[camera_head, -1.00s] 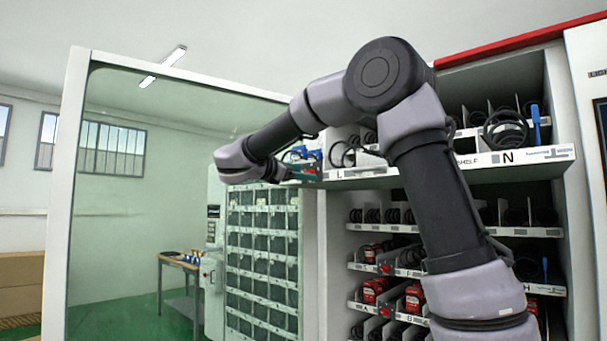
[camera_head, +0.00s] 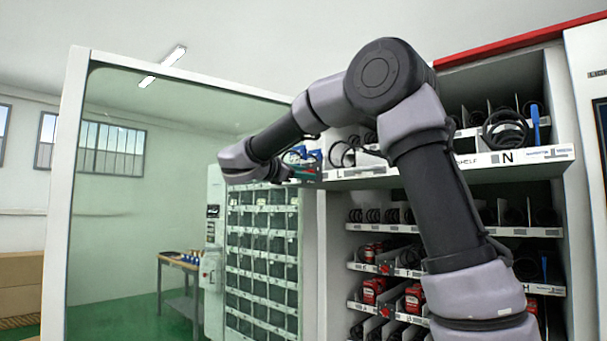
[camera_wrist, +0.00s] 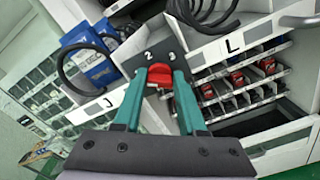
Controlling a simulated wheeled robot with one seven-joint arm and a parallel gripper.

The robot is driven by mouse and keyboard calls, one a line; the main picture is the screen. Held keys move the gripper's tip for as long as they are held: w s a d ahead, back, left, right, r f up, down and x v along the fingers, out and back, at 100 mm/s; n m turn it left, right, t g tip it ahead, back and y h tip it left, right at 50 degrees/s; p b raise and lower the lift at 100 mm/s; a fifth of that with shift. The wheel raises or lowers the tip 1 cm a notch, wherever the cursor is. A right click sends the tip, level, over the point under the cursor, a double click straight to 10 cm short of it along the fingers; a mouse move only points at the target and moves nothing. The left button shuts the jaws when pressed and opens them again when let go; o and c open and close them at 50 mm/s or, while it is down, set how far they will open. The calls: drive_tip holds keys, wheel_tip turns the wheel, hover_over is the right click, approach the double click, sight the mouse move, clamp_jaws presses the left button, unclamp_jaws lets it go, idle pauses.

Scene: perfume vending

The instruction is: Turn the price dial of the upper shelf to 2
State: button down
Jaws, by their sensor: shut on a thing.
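The price dial (camera_wrist: 160,75) is a red knob on a dark plate (camera_wrist: 144,56) marked 2 and 3 at the front edge of the upper shelf. In the wrist view, my gripper (camera_wrist: 158,80) has its two teal fingers closed around the dial. The 2 is above left of the knob and the 3 above right; the dial's exact setting is hard to read. The upper shelf (camera_head: 480,161) shows in the head view, with labels L and N. There, my gripper (camera_head: 292,172) is at the shelf's left end and the dial is too small to make out.
The open glass door (camera_head: 140,240) stands left of the arm. Blue boxes (camera_wrist: 88,50) and a black coil (camera_wrist: 75,72) are beside the dial, above the J label. Lower shelves with red goods (camera_wrist: 236,78) are below right.

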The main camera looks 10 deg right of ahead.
drive_tip(key=m, duration=1.1)
drive_tip(key=shift+s+f, duration=0.1)
drive_tip(key=shift+f, duration=0.15)
idle(0.3)
drive_tip(key=shift+c, duration=2.4)
unclamp_jaws()
drive_tip(key=v, duration=1)
drive_tip(key=shift+s+a, duration=0.2)
drive_tip(key=shift+a, duration=0.1)
